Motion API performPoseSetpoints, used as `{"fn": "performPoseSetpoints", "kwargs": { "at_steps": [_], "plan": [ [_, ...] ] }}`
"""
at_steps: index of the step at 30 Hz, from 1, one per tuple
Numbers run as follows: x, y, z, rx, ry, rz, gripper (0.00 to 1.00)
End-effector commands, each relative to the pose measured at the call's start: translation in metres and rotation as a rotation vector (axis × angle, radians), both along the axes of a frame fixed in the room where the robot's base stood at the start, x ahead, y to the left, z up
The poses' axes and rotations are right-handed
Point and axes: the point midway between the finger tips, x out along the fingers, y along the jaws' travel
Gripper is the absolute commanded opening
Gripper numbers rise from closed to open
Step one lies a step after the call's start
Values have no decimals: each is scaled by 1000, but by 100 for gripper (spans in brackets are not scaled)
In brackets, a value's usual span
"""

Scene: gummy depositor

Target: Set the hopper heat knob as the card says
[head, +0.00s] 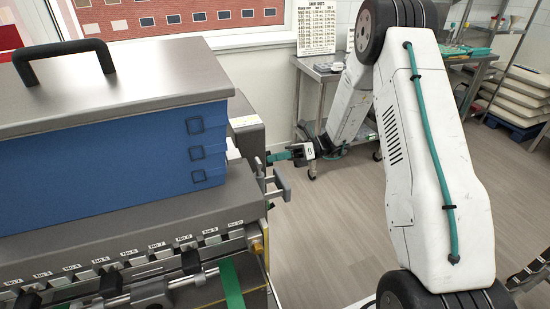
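The depositor's blue hopper (110,160) with its grey lid (120,85) fills the left. A grey box (247,128) is on its right side. My gripper (277,157) is at that right side, pointing left, with teal fingertips close to the box. It is too small and edge-on to tell whether the fingers are open, or whether they touch anything. I cannot make out the heat knob; the side facing right is mostly turned away. A printed white card (317,27) with a table of rows stands by the window; its text is too small to read reliably.
Grey bracket-like metal parts (279,185) stick out just below my gripper. A numbered row of nozzle labels (157,245) runs along the machine's front. A steel table (322,70) stands behind, and racks with trays (520,85) stand at right. The floor (330,235) between is clear.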

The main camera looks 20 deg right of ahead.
Motion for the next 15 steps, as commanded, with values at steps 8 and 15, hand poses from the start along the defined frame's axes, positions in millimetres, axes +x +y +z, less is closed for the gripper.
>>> {"fn": "performPoseSetpoints", "kwargs": {
  "at_steps": [8,15],
  "plan": [
    [1,-1,1,-1,70,-2,0],
    [1,-1,1,0,81,-2,0]
  ]
}}
